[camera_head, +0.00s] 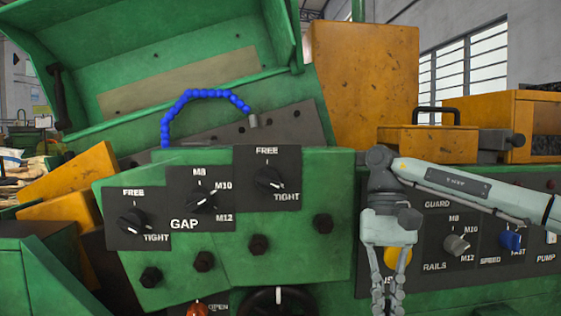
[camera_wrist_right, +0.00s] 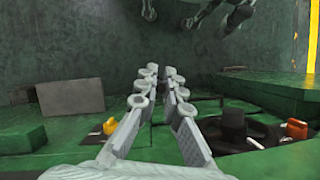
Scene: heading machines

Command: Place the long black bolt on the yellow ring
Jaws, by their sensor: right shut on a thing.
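My right gripper (camera_head: 383,302) hangs fingers down in front of the control panel at the right in the head view. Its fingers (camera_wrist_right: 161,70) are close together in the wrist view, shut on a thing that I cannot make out. A round yellow part (camera_head: 398,259) shows behind the fingers, partly hidden; I cannot tell whether it is the yellow ring. I cannot tell which is the long one. My left gripper is not in view.
Dark plates with GAP knobs (camera_head: 268,178) stand on the green machine. A blue segmented hose (camera_head: 205,94) arches above it. A raised green lid (camera_head: 160,65) is at the back left, and yellow boxes (camera_head: 362,85) are behind. A dark handwheel (camera_head: 278,301) is at the bottom.

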